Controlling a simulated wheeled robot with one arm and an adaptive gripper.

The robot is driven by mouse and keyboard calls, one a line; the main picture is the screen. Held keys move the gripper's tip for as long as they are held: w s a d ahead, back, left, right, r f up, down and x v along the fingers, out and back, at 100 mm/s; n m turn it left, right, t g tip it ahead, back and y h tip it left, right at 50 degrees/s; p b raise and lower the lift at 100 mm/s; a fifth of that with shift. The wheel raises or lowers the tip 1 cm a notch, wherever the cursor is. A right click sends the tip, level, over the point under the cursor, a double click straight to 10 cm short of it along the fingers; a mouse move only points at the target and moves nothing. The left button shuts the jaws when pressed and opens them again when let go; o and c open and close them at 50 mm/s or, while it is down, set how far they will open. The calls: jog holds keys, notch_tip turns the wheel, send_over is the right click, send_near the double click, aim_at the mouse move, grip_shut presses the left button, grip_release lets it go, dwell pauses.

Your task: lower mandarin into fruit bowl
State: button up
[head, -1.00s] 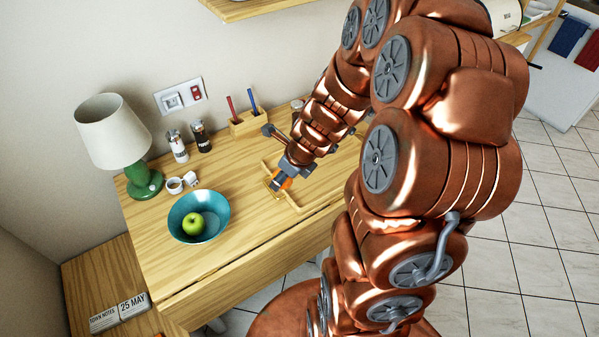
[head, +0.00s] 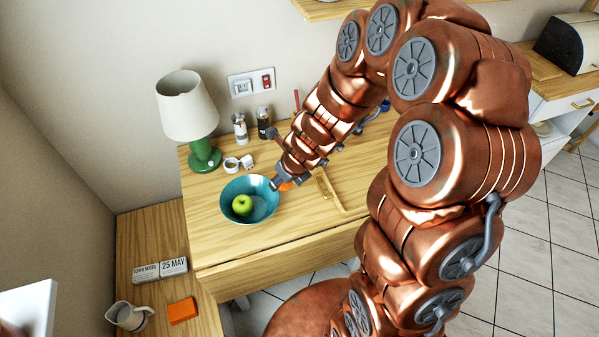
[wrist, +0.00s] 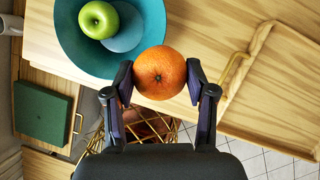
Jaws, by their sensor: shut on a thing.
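The mandarin (wrist: 160,72) is an orange ball held between the two dark fingertips of my gripper (wrist: 160,80) in the wrist view. In the head view it shows as a small orange patch (head: 285,186) under my gripper (head: 280,183), partly hidden by it. The fruit bowl (wrist: 72,42) is teal and stands on the wooden table; it also shows in the head view (head: 232,190). A green apple (wrist: 98,19) lies inside it. The mandarin overlaps the bowl's near right rim in the wrist view, and in the head view it is at the bowl's right edge. Its height above the rim is unclear.
A wooden tray (head: 326,192) lies right of the bowl. A green lamp (head: 204,155), small white cups (head: 231,164) and two shakers (head: 240,128) stand behind it. A lower surface at left holds a jug (head: 130,315) and an orange block (head: 182,310).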

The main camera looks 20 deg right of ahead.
jog(key=w+a+f+p, duration=0.1)
jog(key=w+a+p, duration=0.1)
jog(key=a, duration=0.4)
jog(key=shift+w+a, duration=0.15)
jog(key=shift+w, duration=0.1)
jog(key=shift+f, duration=0.15)
dwell(0.5)
jog(key=shift+f+b, duration=1.75)
jog(key=shift+f, duration=0.65)
jog(key=shift+f+b, duration=0.65)
jog(key=shift+f, duration=0.15)
jog(key=o, duration=1.3)
jog(key=shift+c, duration=0.2)
jog(key=shift+r, duration=0.15)
jog(key=v, duration=1.1)
jog(key=shift+s+r, duration=0.2)
